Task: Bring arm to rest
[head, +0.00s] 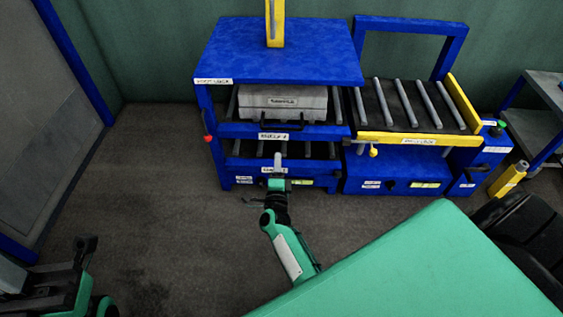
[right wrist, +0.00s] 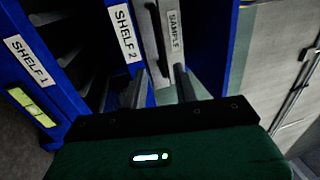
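My right gripper (head: 278,160) is in front of the lower part of the blue press, below the grey case. My left gripper (head: 86,243) shows as a dark part at the lower left edge, away from the press. I cannot tell whether it is open or shut. The grey sample case (head: 283,101) with a dark handle lies on the upper shelf; its label shows in the right wrist view (right wrist: 173,32).
The blue press (head: 285,50) has labelled shelves; the lower shelf looks empty. A roller conveyor (head: 408,103) with yellow edges adjoins it on the right. A yellow post (head: 508,180) and a grey cart (head: 540,130) stand further right. The floor (head: 150,190) at left is clear.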

